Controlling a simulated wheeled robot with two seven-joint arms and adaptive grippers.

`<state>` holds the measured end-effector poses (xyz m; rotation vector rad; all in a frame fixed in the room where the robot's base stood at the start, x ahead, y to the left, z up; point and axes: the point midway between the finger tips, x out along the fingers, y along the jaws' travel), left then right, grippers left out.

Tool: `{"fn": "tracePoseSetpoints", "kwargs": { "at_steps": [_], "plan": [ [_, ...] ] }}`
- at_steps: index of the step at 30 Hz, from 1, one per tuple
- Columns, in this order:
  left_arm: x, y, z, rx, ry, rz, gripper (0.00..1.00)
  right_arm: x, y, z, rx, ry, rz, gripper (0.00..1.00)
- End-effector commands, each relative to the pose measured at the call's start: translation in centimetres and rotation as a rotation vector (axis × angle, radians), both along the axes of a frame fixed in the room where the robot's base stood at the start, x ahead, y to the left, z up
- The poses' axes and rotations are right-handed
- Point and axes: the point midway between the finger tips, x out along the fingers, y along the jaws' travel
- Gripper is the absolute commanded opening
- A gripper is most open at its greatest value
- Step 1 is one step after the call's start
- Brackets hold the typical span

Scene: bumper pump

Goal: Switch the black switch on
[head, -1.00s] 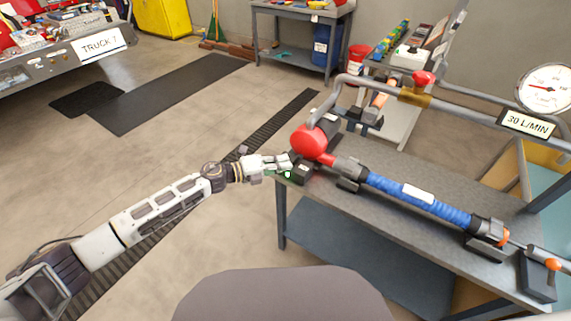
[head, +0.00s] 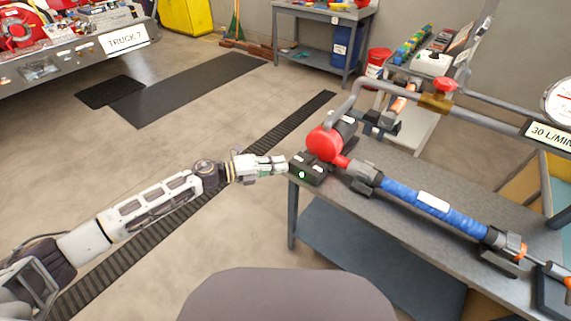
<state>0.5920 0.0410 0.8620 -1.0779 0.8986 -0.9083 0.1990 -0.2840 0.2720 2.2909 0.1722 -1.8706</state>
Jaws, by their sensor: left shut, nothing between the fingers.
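A small black switch box (head: 312,174) sits at the near left corner of the grey workbench (head: 400,178), beside a red round pump part (head: 323,144). A small light green spot shows on its front face. The switch lever itself is too small to make out. My left gripper (head: 284,164) comes in from the left, shut and empty. Its fingertips are at the left edge of the box; I cannot tell whether they touch it. My right gripper is not in view.
A blue-wrapped hose (head: 425,200) lies along the bench in black holders. A grey pipe (head: 390,86) with a red valve knob (head: 446,84) rises behind the pump part. A gauge (head: 562,102) is at the right.

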Motion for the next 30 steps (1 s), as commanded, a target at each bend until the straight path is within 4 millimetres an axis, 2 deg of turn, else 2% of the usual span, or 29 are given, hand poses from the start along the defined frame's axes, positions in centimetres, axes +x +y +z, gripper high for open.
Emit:
{"fn": "tracePoseSetpoints", "kwargs": {
  "at_steps": [12,30],
  "plan": [
    [-1.5,3.5,0.9,0.001,0.0,0.0,0.0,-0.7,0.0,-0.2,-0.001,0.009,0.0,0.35],
    [-1.7,4.0,1.1,0.0,0.0,-0.001,0.0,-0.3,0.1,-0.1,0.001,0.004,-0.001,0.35]
  ]
}}
